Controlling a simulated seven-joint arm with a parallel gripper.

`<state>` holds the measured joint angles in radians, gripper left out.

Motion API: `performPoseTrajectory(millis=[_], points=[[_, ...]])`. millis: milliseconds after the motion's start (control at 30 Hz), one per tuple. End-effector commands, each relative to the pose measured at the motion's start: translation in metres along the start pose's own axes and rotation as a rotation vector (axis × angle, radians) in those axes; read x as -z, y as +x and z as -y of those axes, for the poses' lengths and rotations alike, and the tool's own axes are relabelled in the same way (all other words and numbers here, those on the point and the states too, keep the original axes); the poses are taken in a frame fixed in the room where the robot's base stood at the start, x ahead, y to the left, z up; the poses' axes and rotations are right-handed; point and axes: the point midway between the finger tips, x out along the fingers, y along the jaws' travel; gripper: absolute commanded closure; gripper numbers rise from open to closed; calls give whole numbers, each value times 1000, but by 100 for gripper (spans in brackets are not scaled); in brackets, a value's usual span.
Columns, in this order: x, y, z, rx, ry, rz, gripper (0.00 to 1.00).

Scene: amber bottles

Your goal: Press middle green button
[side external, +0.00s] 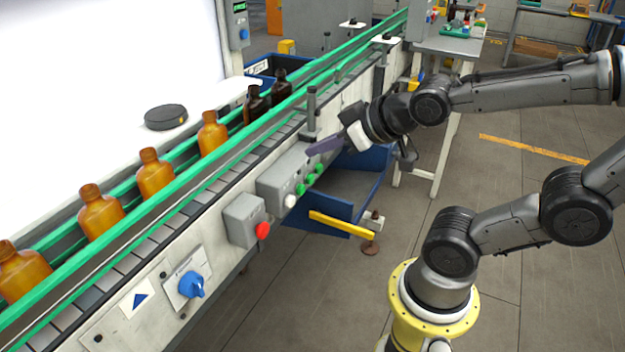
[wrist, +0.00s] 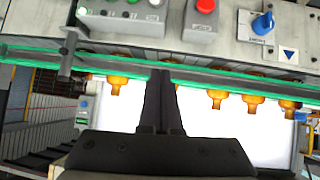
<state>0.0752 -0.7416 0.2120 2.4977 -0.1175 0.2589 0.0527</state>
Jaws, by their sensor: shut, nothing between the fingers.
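A grey control box (side external: 276,183) on the side of the conveyor carries a row of three green buttons and a white button (side external: 291,201). The middle green button (side external: 311,179) sits between the other two. My gripper (side external: 310,151) is shut and empty, with its dark fingers just above the far end of the box, apart from the buttons. In the wrist view, my fingers (wrist: 160,76) are together and point toward the conveyor. The control box (wrist: 122,22) shows at the top left there, cut by the frame edge.
Amber bottles (side external: 101,213) stand in a row between green conveyor rails (side external: 170,205). A box with a red button (side external: 263,230) and a blue knob (side external: 191,285) are nearer the camera. A short grey post (side external: 311,108) rises beside my gripper. A blue bin (side external: 345,185) lies below.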

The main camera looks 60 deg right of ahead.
Motion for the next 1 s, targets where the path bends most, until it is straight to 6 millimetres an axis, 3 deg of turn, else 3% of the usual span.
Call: performPoseTrajectory(millis=[267, 367, 500, 700, 800, 1000], points=[[-16, 51, -40, -106, 39, -121, 100], [-34, 67, -57, -143, 66, -146, 100], [-73, 82, -80, -198, 128, -152, 100], [-140, 91, -101, -272, 237, -78, 100], [-163, 90, -107, -303, 285, -30, 100], [-174, 86, -118, -344, 323, -14, 100]])
